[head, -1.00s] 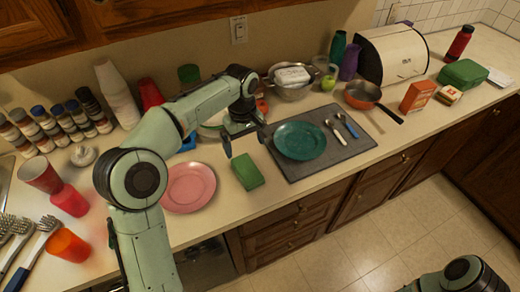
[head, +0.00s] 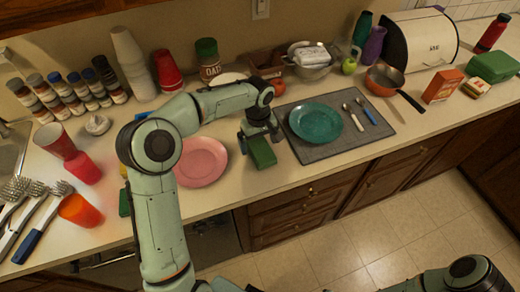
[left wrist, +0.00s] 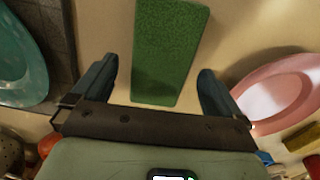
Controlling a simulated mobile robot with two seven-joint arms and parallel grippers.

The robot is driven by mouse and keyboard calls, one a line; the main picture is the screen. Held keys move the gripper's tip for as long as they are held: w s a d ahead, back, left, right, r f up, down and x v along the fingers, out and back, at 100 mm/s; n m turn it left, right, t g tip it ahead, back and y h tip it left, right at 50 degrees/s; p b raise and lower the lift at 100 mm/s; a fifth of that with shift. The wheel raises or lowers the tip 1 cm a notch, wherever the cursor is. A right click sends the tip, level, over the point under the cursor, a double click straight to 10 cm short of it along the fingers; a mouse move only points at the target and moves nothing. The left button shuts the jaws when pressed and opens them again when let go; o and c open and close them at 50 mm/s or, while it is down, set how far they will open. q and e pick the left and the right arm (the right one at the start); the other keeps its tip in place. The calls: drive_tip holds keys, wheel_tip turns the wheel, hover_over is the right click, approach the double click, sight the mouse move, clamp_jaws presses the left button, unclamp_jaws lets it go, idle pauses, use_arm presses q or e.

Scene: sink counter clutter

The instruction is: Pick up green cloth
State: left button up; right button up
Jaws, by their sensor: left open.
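The green cloth (head: 262,152) is a folded, block-shaped green piece. It lies on the counter between the pink plate and the grey mat. In the left wrist view the cloth (left wrist: 170,48) lies ahead, between the lines of the two fingers. My left gripper (head: 261,137) is open, right over the cloth's back end in the head view. In the left wrist view the open fingers (left wrist: 156,88) are on either side of the cloth's near end, with counter showing between each finger and the cloth. Of my right arm only links show; its gripper is out of view.
A pink plate (head: 201,162) is left of the cloth. A teal plate (head: 315,122) and cutlery lie on the grey mat (head: 312,157) to the right. Behind stand a colander (head: 311,66) and a green-lidded canister (head: 208,62). Bare counter lies in front of the pink plate.

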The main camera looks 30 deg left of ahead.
sight(259, 145)
use_arm(q)
drive_tip(key=shift+f, duration=0.8)
drive_tip(key=c, duration=1)
wheel_tip(259, 145, up, 20)
drive_tip(key=p, duration=0.3)
use_arm(e)
drive_tip(key=w+r, duration=0.4)
drive_tip(key=shift+w, duration=0.15)
